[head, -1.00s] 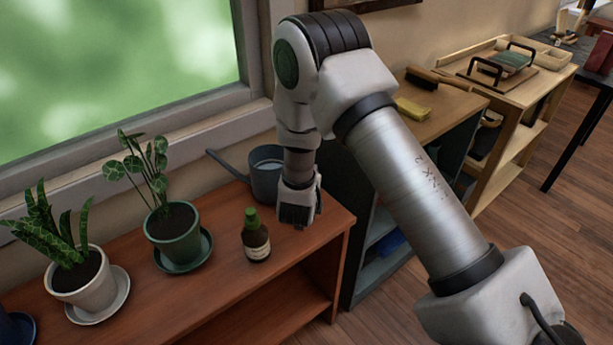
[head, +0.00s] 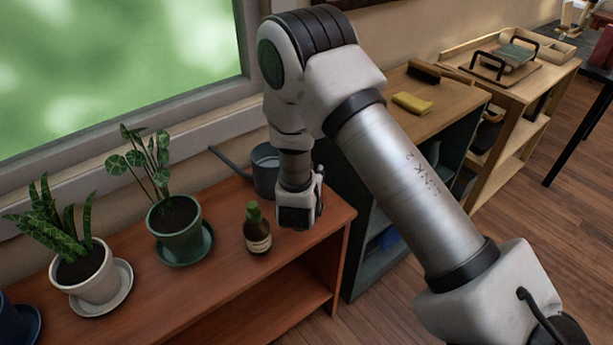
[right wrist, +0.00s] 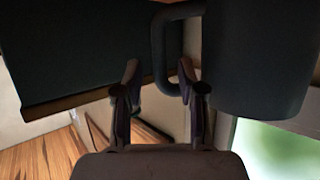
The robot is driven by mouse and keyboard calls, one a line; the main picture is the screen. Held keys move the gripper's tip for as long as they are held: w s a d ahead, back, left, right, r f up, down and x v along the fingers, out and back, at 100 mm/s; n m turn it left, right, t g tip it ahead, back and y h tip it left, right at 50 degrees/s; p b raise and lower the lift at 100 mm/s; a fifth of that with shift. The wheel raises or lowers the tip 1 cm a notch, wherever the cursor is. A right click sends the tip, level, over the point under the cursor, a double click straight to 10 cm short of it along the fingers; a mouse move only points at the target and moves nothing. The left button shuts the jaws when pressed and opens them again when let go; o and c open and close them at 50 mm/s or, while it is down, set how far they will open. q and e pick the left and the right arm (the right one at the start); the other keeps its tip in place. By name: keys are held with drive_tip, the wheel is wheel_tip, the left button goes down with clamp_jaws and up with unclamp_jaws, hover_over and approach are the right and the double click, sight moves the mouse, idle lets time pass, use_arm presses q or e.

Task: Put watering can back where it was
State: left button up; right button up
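The dark grey watering can (head: 265,172) stands on the brown wooden shelf (head: 205,300), near the window wall. Its long spout points left, and its right side is hidden behind my right arm. My right gripper (head: 299,214) is low over the shelf, just right of and in front of the can. In the right wrist view the can's body (right wrist: 262,60) fills the upper right, with its looped handle (right wrist: 158,45) beside it. The fingers of the right gripper (right wrist: 162,82) are apart, with the handle's lower part ahead of and between them. My left gripper is not in view.
A plant in a green pot (head: 177,228) and one in a white pot (head: 92,280) stand further left.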

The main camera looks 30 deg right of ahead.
drive_tip(key=p+v, duration=0.4)
drive_tip(key=v, duration=0.5)
drive_tip(key=shift+s+a+r, duration=0.15)
drive_tip(key=shift+s+a, duration=0.1)
